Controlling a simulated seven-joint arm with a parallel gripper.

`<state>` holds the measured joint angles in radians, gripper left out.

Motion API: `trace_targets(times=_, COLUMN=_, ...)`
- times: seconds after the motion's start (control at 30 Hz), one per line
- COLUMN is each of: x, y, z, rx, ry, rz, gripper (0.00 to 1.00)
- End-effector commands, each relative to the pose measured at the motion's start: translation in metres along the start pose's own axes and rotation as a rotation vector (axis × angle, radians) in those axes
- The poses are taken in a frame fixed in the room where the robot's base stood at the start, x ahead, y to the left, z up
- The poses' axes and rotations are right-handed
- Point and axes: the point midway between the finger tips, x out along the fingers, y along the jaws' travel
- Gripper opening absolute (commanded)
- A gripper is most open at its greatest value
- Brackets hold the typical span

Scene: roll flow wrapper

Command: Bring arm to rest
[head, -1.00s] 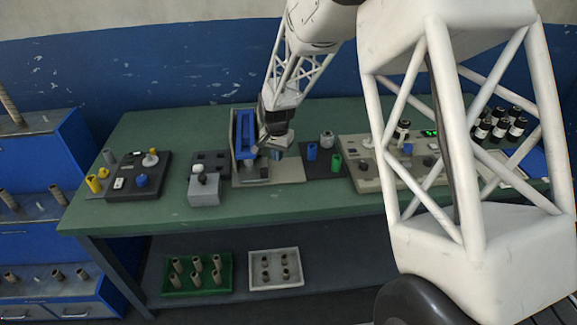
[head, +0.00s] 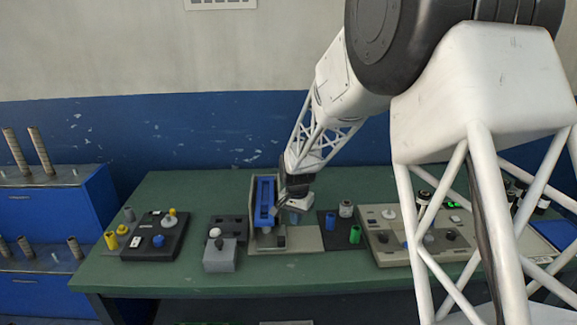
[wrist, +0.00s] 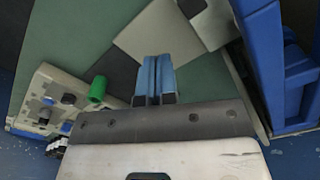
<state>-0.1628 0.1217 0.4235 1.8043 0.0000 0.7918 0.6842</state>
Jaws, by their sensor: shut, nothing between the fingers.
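My gripper (head: 294,216) is in the head view, beside the right side of a tall blue-framed unit (head: 265,203) on the green table (head: 190,190). Its blue fingers also show in the wrist view (wrist: 155,80), shut together with nothing between them. They hang over a beige base plate (head: 303,239). I cannot tell the exact height. My white lattice arm reaches down from the upper right and covers part of the table's right side.
A black panel with knobs (head: 157,238) and a grey box with a white knob (head: 220,255) stand left. Blue and green cylinders (head: 355,234) and a beige control panel (head: 385,250) stand right. Blue cabinets (head: 60,215) are at far left.

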Motion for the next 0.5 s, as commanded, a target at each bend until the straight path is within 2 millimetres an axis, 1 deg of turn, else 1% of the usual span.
trace_targets(times=0.17, x=-0.014, y=0.009, z=0.005, rx=-0.011, ry=0.007, rz=-0.005, gripper=0.00)
trace_targets(times=0.27, x=-0.027, y=0.020, z=0.012, rx=-0.027, ry=0.013, rz=-0.009, gripper=0.00)
trace_targets(times=0.37, x=-0.045, y=0.033, z=0.021, rx=-0.047, ry=0.022, rz=-0.016, gripper=0.00)
trace_targets(times=0.5, x=-0.073, y=0.057, z=0.038, rx=-0.083, ry=0.036, rz=-0.024, gripper=0.00)
